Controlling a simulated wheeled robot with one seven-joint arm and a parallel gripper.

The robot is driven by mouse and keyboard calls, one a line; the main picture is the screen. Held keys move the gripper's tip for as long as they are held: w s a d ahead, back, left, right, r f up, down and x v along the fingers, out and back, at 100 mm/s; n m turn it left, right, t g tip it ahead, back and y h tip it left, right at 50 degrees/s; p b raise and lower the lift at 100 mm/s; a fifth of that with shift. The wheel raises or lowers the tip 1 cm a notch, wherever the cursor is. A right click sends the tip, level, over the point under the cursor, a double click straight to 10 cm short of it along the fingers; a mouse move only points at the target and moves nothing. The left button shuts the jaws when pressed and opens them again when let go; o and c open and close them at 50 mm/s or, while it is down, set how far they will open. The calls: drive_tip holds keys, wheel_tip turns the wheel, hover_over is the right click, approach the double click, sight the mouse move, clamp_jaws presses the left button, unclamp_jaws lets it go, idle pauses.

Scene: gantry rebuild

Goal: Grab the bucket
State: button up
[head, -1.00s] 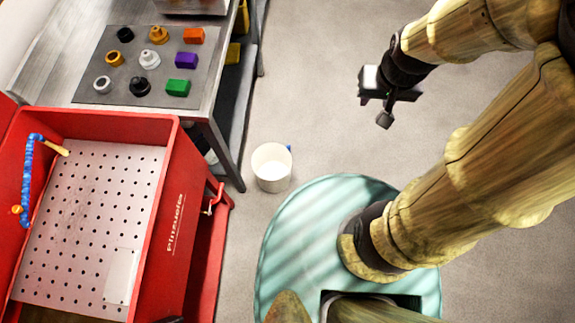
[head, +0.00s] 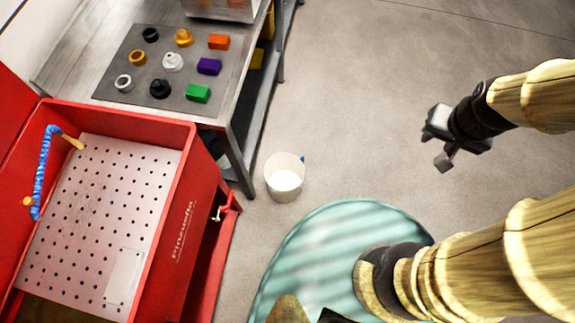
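The bucket (head: 284,178) is a small white open-topped container standing upright on the grey floor, beside a leg of the metal table. A small blue part shows at its right rim. It looks empty from above. My gripper (head: 443,156) is in the upper right of the head view, above the floor and well to the right of the bucket. It is not touching anything. Its fingers are small and seen at an angle, so I cannot tell whether they are open or shut.
A red parts washer (head: 190,215) with a perforated tray and blue hose stands at left. The metal table (head: 112,42) behind it holds a grey mat (head: 132,60) with several coloured parts. Open floor (head: 350,110) lies between the bucket and my gripper.

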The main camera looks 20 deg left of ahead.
drive_tip(key=w+a+f+m+t+y+b, duration=0.1)
drive_tip(key=w+a+f+m+y+b, duration=0.3)
drive_tip(key=f+b, duration=1.3)
drive_tip(key=w+a+f+m+t+y+b, duration=0.1)
drive_tip(key=w+a+f+m+y+b, duration=0.4)
drive_tip(key=f, duration=3.9)
drive_tip(key=w+a+f+m+t+y+b, duration=0.1)
drive_tip(key=w+a+f+m+y+b, duration=0.3)
drive_tip(key=f+m+b, duration=0.9)
drive_tip(key=a+f+y+b, duration=0.2)
drive_tip(key=f+b, duration=0.6)
drive_tip(key=f, duration=0.1)
drive_tip(key=a+f+y+b, duration=0.1)
drive_tip(key=a+f+b, duration=0.2)
drive_tip(key=f+b, duration=0.6)
drive_tip(key=shift+w+a+f+t+y, duration=0.15)
drive_tip(key=shift+w+a+t+y, duration=0.1)
drive_tip(key=shift+t+y, duration=0.15)
drive_tip(key=b+x, duration=0.3)
drive_tip(key=x, duration=0.9)
drive_tip(key=shift+b, duration=0.4)
drive_tip(key=shift+a, duration=0.1)
